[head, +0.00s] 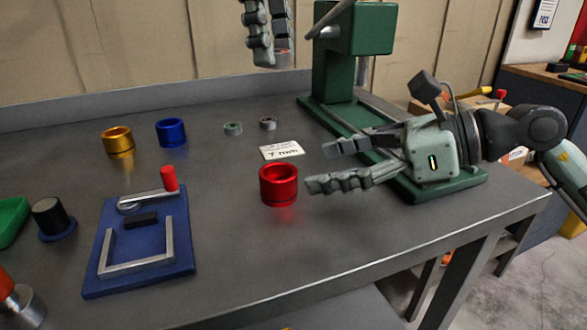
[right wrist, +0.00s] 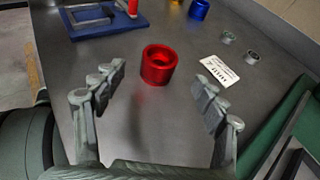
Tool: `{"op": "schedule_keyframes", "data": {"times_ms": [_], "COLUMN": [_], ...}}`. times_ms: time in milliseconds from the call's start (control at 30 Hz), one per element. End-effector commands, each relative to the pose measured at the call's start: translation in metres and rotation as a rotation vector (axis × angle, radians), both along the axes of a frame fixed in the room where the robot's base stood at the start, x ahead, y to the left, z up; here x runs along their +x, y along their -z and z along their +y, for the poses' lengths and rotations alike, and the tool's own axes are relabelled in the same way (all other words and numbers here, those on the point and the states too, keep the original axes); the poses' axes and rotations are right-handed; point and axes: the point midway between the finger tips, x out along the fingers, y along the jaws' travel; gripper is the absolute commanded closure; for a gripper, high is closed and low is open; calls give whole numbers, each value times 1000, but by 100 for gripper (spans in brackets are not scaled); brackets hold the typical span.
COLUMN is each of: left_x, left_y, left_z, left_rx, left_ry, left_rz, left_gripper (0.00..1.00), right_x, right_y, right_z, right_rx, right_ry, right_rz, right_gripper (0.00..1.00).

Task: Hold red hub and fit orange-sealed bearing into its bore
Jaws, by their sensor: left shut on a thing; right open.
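The red hub (head: 278,186) stands upright on the grey table, its bore facing up. It also shows in the right wrist view (right wrist: 158,66), ahead of and between the open fingers. My right gripper (head: 325,167) is open and empty, just right of the hub and apart from it. My left gripper (head: 268,36) is high at the top edge of the head view, above the back of the table. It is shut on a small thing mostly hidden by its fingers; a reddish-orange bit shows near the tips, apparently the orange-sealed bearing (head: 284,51).
Two small bearings, one green-sealed (head: 232,129) and one dark (head: 268,123), lie behind the hub near a white label card (head: 281,150). Gold (head: 118,140) and blue (head: 171,133) hubs stand back left. A blue fixture (head: 140,245) lies front left; a green press (head: 345,85) stands back right.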

Motion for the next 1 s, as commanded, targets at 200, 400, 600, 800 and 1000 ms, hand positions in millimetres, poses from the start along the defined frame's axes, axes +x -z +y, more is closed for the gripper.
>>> {"op": "schedule_keyframes", "data": {"times_ms": [200, 400, 600, 800, 1000], "left_x": [0, 0, 0, 0, 0], "left_y": [0, 0, 0, 0, 0], "left_z": [0, 0, 0, 0, 0], "left_rx": [0, 0, 0, 0, 0], "left_ry": [0, 0, 0, 0, 0], "left_rz": [0, 0, 0, 0, 0], "left_gripper": [97, 97, 97, 97, 97], "right_x": [15, 25, 30, 31, 31], "right_y": [16, 27, 33, 34, 34], "right_z": [38, 64, 76, 77, 77], "right_rx": [6, 6, 4, 4, 4], "right_ry": [-2, -1, 1, 2, 2], "right_rz": [1, 1, 1, 1, 1], "right_gripper": [28, 28, 28, 28, 41]}}
